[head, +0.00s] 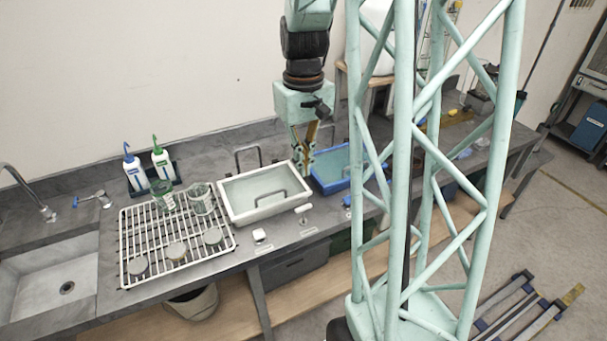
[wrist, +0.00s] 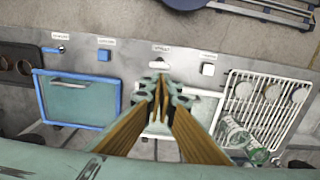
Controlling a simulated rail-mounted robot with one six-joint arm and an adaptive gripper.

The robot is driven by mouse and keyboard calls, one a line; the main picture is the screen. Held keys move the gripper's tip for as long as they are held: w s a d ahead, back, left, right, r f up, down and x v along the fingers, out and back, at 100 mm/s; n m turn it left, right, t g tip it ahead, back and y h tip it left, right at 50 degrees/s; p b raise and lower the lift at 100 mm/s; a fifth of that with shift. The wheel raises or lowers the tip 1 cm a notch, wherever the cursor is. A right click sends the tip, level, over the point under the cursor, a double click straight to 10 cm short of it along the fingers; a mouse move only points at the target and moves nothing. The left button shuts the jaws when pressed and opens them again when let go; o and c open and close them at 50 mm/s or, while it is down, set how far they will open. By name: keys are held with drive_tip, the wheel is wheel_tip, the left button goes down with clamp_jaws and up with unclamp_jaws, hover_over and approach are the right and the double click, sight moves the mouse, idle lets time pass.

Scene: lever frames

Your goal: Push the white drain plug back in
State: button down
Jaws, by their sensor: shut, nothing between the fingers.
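Two white fittings sit on the bench's front edge by the white basin. One is a T-shaped white knob on a stem (head: 302,210), seen in the wrist view (wrist: 160,64) just beyond my fingertips.
The white basin (head: 226,207) holds liquid and has wire handles. A blue basin (head: 318,186) stands to its right, with a blue block (wrist: 104,55) before it. A white rack (head: 124,240) with beakers and round lids is at left. My lattice column stands at right.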

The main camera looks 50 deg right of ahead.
sight(304, 208)
drive_tip(key=shift+f+b, duration=0.75)
drive_tip(key=shift+f, duration=5.9)
drive_tip(key=shift+f, duration=0.1)
drive_tip(key=shift+f+b, duration=1.25)
drive_tip(key=shift+f, duration=0.4)
drive_tip(key=shift+r, duration=0.15)
drive_tip(key=shift+r+p, duration=0.6)
drive_tip(key=shift+r, duration=0.2)
wheel_tip(304, 208, up, 12)
drive_tip(key=p, duration=0.2)
drive_tip(key=shift+r, duration=0.15)
